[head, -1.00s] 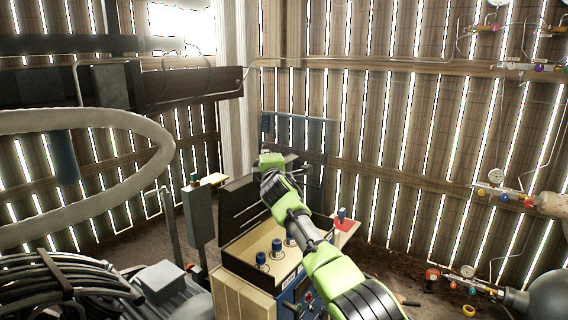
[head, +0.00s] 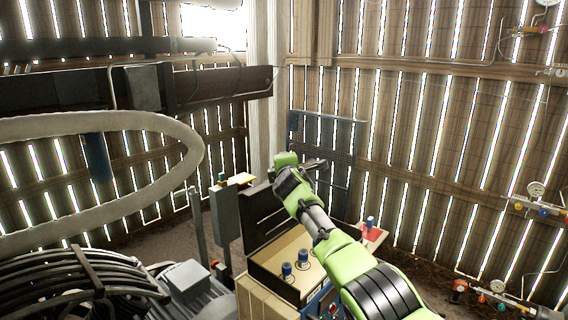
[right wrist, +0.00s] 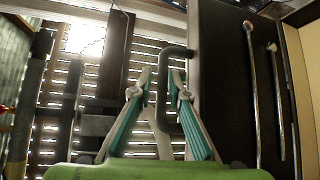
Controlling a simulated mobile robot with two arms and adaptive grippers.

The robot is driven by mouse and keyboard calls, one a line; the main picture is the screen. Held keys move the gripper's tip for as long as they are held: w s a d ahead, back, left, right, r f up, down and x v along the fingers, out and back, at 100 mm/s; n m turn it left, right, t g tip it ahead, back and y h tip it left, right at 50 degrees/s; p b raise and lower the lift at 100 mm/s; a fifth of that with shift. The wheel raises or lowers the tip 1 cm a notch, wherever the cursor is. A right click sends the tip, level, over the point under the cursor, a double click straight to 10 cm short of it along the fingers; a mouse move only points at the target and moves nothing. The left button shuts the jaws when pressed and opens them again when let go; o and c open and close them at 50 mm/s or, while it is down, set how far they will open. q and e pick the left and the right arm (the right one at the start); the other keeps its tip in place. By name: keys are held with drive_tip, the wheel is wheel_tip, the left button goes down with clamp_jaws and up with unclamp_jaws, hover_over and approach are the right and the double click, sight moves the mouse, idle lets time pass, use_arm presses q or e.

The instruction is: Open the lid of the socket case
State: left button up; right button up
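The socket case is a tan box (head: 268,283) with a dark lid (head: 262,218) standing raised at its back left in the head view. Several blue-topped pieces (head: 303,255) show at its front. My right gripper (right wrist: 163,68) is at the lid's dark loop handle (right wrist: 162,100) in the right wrist view. Its teal fingers stand apart, one on each side of the handle's bar, and firm contact is not visible. The lid's dark inner face (right wrist: 222,85) fills the right of that view, with silver tools on it. My left gripper is not in view.
A red-topped side shelf (head: 374,234) is right of the case. A grey post box (head: 225,215) stands close to its left. A thick pale hose (head: 195,150), a motor (head: 190,285) and coiled cables (head: 75,285) fill the left. Gauges and valves (head: 536,190) line the right.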

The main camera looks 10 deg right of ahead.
idle(0.3)
drive_tip(key=shift+s, duration=0.1)
drive_tip(key=shift+s+a, duration=0.1)
drive_tip(key=shift+s, duration=0.3)
drive_tip(key=s+r, duration=0.1)
drive_tip(key=s, duration=1)
drive_tip(key=shift+a+r, duration=0.25)
drive_tip(key=shift+r, duration=0.15)
